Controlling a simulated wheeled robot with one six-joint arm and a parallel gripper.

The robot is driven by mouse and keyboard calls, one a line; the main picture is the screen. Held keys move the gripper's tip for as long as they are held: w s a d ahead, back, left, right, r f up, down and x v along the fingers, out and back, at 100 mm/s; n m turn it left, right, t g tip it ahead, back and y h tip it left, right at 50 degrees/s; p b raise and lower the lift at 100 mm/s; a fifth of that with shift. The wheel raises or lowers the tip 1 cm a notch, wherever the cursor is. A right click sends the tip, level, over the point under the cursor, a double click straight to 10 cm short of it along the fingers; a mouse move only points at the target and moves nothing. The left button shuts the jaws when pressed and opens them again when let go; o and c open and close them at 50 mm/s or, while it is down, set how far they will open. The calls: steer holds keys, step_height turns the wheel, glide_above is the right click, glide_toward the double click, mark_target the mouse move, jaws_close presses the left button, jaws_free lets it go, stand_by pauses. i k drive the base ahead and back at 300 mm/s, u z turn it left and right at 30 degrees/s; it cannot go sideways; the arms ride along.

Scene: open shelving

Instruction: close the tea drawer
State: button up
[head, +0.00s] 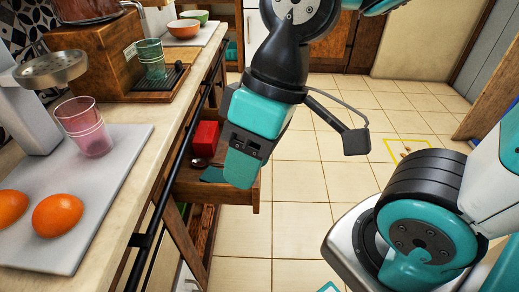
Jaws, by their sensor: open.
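A wooden drawer (218,195) stands pulled out from under the counter, reaching right into the aisle. It holds a red box (205,138) and a dark round item (198,162) that I cannot identify. My teal gripper (226,174) points down over the drawer, its fingertips apart and empty. One finger hides part of the drawer's right end. I cannot tell from this view whether a finger touches the drawer.
A long black rail (185,150) runs along the counter's front edge. On the counter are a cutting board (115,165) with oranges (57,215), a pink glass (88,128) and a wooden tea machine (95,55).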

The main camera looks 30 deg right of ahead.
mark_target(187, 187)
steer(key=k, duration=1.25)
steer(key=z, duration=0.65)
steer(key=i, duration=0.95)
steer(key=u, duration=0.45)
